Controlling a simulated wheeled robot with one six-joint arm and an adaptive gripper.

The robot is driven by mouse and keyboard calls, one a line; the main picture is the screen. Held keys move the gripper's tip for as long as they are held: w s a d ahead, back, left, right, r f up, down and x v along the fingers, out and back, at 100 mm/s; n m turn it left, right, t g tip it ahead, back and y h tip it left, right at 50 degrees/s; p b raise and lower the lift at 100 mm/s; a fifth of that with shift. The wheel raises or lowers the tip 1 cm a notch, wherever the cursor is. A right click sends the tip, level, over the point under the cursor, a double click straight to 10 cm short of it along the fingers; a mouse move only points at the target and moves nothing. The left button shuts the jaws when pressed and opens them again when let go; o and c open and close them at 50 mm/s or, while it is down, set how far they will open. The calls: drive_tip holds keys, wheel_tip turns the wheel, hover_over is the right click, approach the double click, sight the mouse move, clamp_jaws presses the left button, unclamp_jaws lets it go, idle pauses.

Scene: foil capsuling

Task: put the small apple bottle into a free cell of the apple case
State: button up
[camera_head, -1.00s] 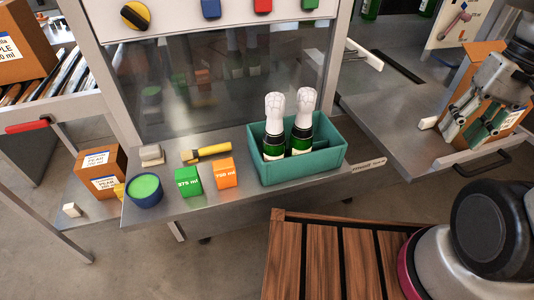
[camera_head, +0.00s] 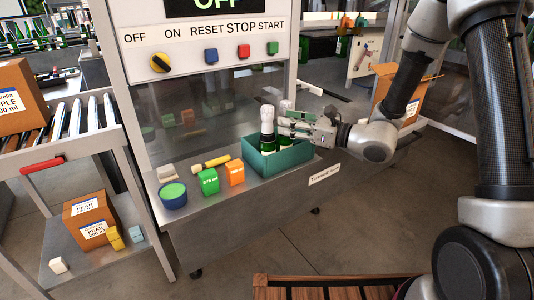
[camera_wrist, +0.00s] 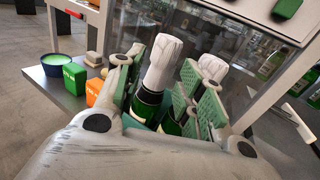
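Two bottles with white foil tops and green bodies stand in a teal bin (camera_head: 290,160) on the metal bench: a near-left bottle (camera_head: 266,127) and a second bottle (camera_head: 285,107) behind it. My gripper (camera_head: 283,127) reaches in from the right at their necks. In the wrist view my gripper (camera_wrist: 158,88) is open, with the left bottle's foil (camera_wrist: 163,62) between its fingers; the other bottle's foil (camera_wrist: 212,67) is beyond the right finger, partly hidden. An open cardboard case (camera_head: 392,92) stands at right behind my arm, its label unreadable. A closed carton (camera_head: 20,95) on the left rollers reads "PLE".
A blue-rimmed green tub (camera_head: 172,194), a green block (camera_head: 208,181), an orange block (camera_head: 235,173) and a yellow-handled tool (camera_head: 211,163) lie left of the bin. A machine panel (camera_head: 205,45) rises behind. A pear carton (camera_head: 90,216) sits lower left.

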sight(268, 115)
drive_tip(key=shift+m, duration=0.3)
drive_tip(key=x, duration=0.8)
drive_tip(key=shift+w+r, duration=0.3)
drive_tip(key=shift+d, duration=0.1)
clamp_jaws()
